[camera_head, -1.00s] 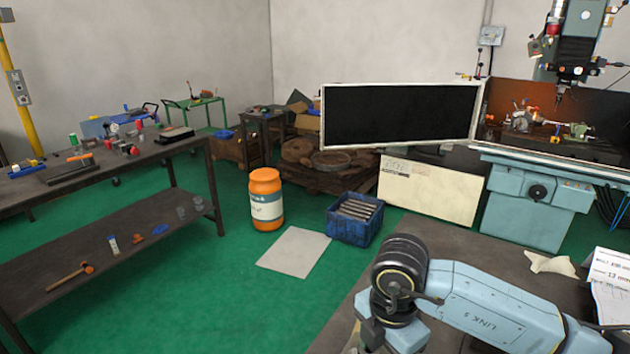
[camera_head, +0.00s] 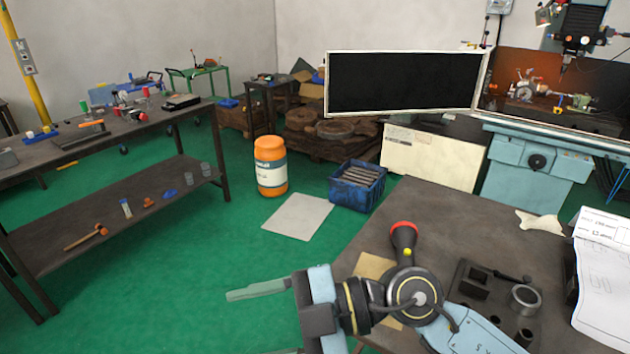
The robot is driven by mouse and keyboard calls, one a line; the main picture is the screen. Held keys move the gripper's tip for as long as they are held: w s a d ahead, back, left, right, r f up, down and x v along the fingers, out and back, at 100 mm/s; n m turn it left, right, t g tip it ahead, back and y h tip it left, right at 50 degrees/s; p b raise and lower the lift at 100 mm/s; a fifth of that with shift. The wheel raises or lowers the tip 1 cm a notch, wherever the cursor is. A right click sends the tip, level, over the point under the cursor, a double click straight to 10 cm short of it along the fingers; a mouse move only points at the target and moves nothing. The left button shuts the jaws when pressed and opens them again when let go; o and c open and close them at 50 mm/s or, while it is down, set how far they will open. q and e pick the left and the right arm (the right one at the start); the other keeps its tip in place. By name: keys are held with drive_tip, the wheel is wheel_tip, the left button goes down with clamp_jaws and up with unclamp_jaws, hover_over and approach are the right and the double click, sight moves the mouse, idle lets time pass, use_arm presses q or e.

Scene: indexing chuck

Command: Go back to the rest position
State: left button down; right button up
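My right arm comes in from the lower right over the near workbench (camera_head: 440,205). Its blue-grey wrist ends in my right gripper (camera_head: 256,290), which points left past the bench's left edge, above the green floor. One long pale greenish finger shows clearly, with nothing visible against it. The other finger cannot be made out, so the opening is unclear. My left gripper and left arm are not in view.
Close behind my wrist stands a dark red-rimmed torch-like object (camera_head: 404,236). A dark holed block (camera_head: 472,283), a metal ring (camera_head: 525,298), a rag (camera_head: 540,222) and papers (camera_head: 600,270) lie rightward.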

wheel_tip(320, 180, up, 7)
drive_tip(key=w+d+m+t+y, duration=0.2)
drive_tip(key=m+t+y, duration=0.2)
drive_tip(key=t+y, duration=0.15)
drive_tip(key=w+d+r+m+t+h, duration=0.2)
drive_tip(key=w+d+m+t+h, duration=0.6)
drive_tip(key=m+t, duration=0.7)
drive_tip(key=s+d+f+m+g+h, duration=0.1)
drive_tip(key=d+f+m+g+h, duration=0.2)
drive_tip(key=d+f+m+h, duration=0.9)
drive_tip(key=s+d+f+n+g+h, duration=0.15)
drive_tip(key=s+d+f+g, duration=0.35)
drive_tip(key=s+f, duration=0.5)
drive_tip(key=s+d+f+n+g, duration=0.2)
drive_tip(key=s+f+n+g, duration=0.1)
drive_tip(key=s+f+g, duration=0.55)
wheel_tip(320, 180, down, 28)
drive_tip(key=s+b, duration=0.3)
use_arm(q)
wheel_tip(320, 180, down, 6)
drive_tip(key=b, duration=0.3)
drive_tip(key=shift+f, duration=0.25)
use_arm(e)
drive_tip(key=s+d+f, duration=0.3)
drive_tip(key=s+f, duration=1.2)
drive_tip(key=f, duration=0.3)
drive_tip(key=shift+s+f+g, duration=0.25)
drive_tip(key=shift+g, duration=0.15)
drive_tip(key=shift+n, duration=0.25)
